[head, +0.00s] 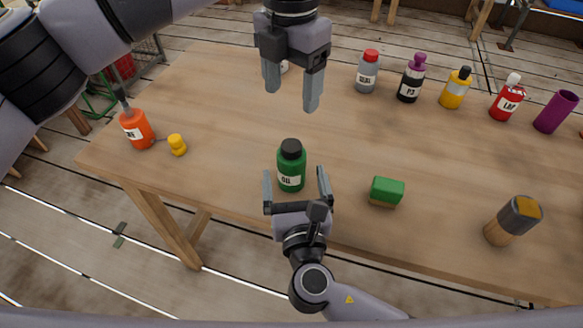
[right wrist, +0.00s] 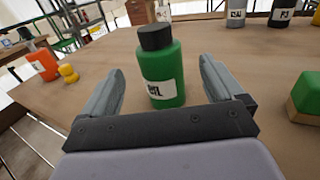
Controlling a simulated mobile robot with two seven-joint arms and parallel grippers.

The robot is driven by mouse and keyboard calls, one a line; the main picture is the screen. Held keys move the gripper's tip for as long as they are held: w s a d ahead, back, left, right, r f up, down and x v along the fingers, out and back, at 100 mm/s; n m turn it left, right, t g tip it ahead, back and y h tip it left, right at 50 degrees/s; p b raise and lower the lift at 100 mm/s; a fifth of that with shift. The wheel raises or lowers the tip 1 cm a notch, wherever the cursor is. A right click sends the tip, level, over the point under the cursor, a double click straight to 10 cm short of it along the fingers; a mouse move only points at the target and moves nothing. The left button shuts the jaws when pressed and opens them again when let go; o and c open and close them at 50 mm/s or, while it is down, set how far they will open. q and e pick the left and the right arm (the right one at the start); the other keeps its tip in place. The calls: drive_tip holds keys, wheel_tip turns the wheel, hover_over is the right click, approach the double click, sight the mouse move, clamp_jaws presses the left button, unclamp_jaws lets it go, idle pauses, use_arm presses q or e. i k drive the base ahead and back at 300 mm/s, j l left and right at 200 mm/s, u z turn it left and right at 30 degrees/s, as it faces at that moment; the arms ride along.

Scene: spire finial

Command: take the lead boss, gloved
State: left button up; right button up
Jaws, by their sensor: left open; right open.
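I cannot pick out a lead boss or a glove in either view. My right gripper (head: 295,174) is open at the near edge of the table. A green bottle (head: 291,172) with a black cap stands upright between its fingers, with a gap on each side; it also shows in the right wrist view (right wrist: 165,75). My left gripper (head: 292,98) is open and empty, pointing down above the table beyond the bottle. A small whitish thing (head: 284,67) behind the left gripper is mostly hidden.
On the wooden table (head: 225,105), an orange bottle (head: 136,129) and yellow piece (head: 177,145) are left. A green block (head: 387,190) and dark-topped wooden piece (head: 513,220) are right. A grey bottle (head: 367,72), red bottle (head: 507,100) and purple cup (head: 556,112) stand along the back.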

sight(522, 213)
drive_tip(key=k+j, duration=0.25)
drive_tip(key=k, duration=0.25)
drive_tip(key=k+j, duration=0.2)
drive_tip(key=k, duration=0.25)
